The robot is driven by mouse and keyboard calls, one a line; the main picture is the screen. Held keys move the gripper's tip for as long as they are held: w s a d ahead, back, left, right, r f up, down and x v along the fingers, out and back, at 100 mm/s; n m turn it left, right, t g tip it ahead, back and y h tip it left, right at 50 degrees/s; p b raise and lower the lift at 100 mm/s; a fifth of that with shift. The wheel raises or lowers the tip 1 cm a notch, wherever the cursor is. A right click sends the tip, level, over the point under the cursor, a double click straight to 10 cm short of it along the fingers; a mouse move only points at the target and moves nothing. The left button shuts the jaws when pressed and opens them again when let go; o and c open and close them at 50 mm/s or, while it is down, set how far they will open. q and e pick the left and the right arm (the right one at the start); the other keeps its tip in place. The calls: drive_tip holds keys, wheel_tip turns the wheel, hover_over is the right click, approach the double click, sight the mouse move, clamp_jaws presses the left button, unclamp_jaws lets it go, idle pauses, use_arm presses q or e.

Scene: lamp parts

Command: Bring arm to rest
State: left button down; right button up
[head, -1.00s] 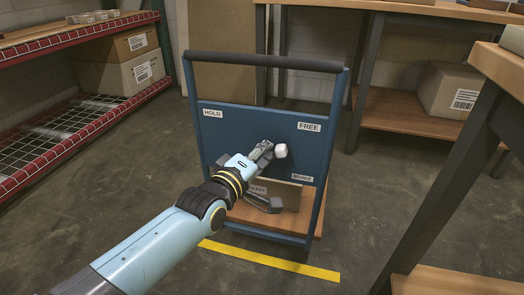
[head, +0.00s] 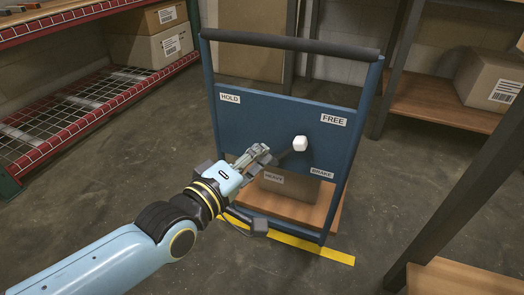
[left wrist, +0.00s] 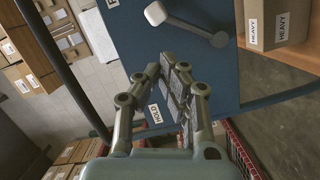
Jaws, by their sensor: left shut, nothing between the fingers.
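A blue cart panel (head: 262,118) bears a lever (head: 287,152) with a white knob (head: 300,143). In the head view the knob lies between the FREE label (head: 333,120) and the BRAKE label (head: 322,173); the HOLD label (head: 230,98) is at upper left. My left gripper (head: 265,157) is shut and empty, in front of the panel, left of the knob and apart from it. In the left wrist view the fingers (left wrist: 165,82) point toward the panel, with the knob (left wrist: 155,14) and lever (left wrist: 195,29) beyond them. My right gripper is not in view.
A HEAVY box (head: 290,188) sits on the cart's wooden deck (head: 305,214). Yellow tape (head: 320,253) crosses the floor. A red-edged rack (head: 85,115) stands at left, and a wooden bench (head: 455,275) at right. Floor in front of the cart is open.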

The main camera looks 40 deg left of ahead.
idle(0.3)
use_arm(q)
drive_tip(key=s+a+f+m+g, duration=0.1)
drive_tip(key=s+f+m+g, duration=0.35)
drive_tip(key=s+f, duration=0.4)
drive_tip(key=s+f+m+g, duration=0.3)
drive_tip(key=s+f+g, duration=0.25)
drive_tip(key=f, duration=0.65)
drive_tip(key=s+a+f+m+g+p, duration=0.1)
drive_tip(key=s+f+m+g+p, duration=0.1)
drive_tip(key=s+p, duration=0.3)
drive_tip(key=s+a+f+m+g+p, duration=0.1)
drive_tip(key=s+p, duration=0.4)
drive_tip(key=s, duration=0.9)
drive_tip(key=s+a+f+m+g+y+p, duration=0.1)
drive_tip(key=s+f+m+g+p, duration=0.2)
drive_tip(key=s, duration=0.7)
drive_tip(key=shift+s+a+m+g+p, duration=0.15)
drive_tip(key=shift+a+m+g+p, duration=0.2)
drive_tip(key=shift+m+p, duration=0.55)
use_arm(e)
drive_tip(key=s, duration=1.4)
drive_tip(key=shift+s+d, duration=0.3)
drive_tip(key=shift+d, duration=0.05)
use_arm(q)
drive_tip(key=shift+n, duration=0.25)
